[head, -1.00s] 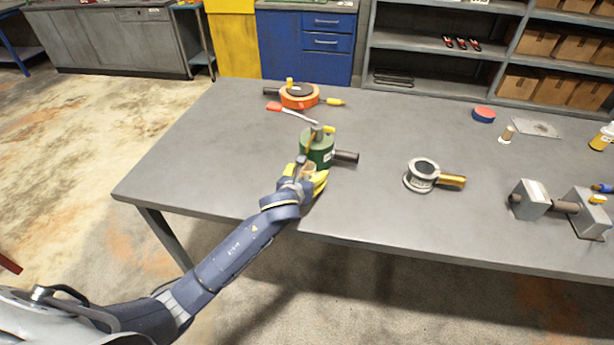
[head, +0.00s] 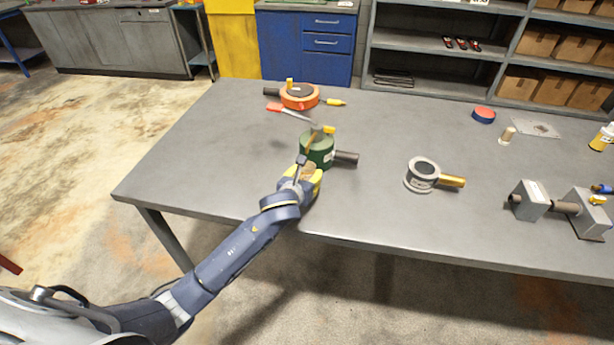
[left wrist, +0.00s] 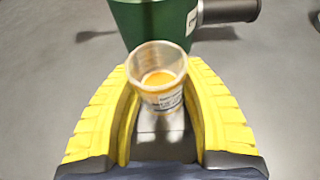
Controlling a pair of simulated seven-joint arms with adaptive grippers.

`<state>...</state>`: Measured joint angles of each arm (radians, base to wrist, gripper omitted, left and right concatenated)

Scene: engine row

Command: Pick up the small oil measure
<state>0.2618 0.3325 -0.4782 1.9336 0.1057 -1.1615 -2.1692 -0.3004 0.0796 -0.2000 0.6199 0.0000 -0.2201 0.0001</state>
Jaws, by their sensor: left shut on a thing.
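The small oil measure is a clear cup with amber oil and a white label; it stands upright in the left wrist view (left wrist: 158,75). My left gripper (left wrist: 158,92) has its yellow fingers on both sides of the cup and is shut on it. In the head view, my left gripper (head: 310,178) is at the near side of the green cylinder (head: 318,153), and the cup (head: 308,169) is mostly hidden by the fingers. I cannot tell whether the cup touches the table. My right gripper is not in view.
The green cylinder with its dark side pipe (head: 346,158) stands just beyond the cup. A grey ring with a yellow handle (head: 422,172) is to the right. The table's left front (head: 200,180) is clear.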

